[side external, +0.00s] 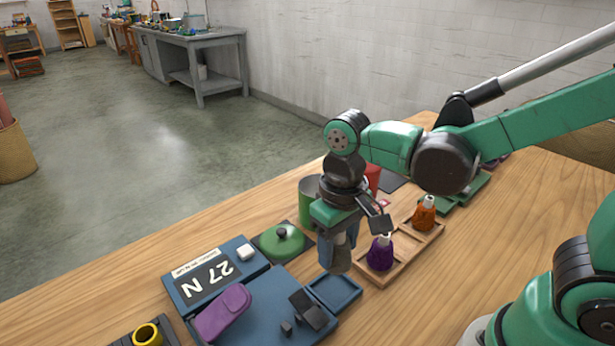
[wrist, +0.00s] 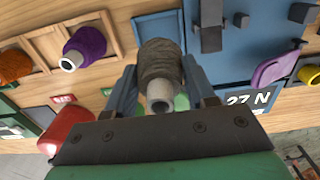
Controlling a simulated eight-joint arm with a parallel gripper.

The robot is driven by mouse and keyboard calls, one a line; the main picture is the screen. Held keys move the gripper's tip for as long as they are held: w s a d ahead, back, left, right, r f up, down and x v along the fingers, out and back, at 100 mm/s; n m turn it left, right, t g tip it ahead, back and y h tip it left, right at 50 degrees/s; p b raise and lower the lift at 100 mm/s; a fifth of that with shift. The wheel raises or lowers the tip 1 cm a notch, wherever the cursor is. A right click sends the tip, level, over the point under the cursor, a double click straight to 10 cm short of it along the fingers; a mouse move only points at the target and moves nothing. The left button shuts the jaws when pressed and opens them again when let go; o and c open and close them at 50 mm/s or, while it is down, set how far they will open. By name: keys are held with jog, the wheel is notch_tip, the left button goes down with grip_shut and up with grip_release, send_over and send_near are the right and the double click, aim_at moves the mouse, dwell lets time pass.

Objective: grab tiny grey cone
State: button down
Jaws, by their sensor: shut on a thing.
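My gripper (side external: 338,245) is shut on the small grey cone (side external: 340,260). In the wrist view the cone (wrist: 160,62), a grey-brown wool skein with a pale tip, sits between the two blue fingers of my gripper (wrist: 163,88). In the side view the fingers partly hide it. It appears upright, close beside the small blue square tray (side external: 335,293); I cannot tell if it touches anything below.
A wooden tray (side external: 408,262) holds a purple cone (side external: 380,254) and an orange cone (side external: 424,213). A blue device reading 27 N (side external: 210,280), a purple pouch-like item (side external: 222,312) and a green lid (side external: 281,240) lie left. A green canister (side external: 308,200) stands behind.

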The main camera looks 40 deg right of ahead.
notch_tip(320, 180, up, 19)
dwell(0.7)
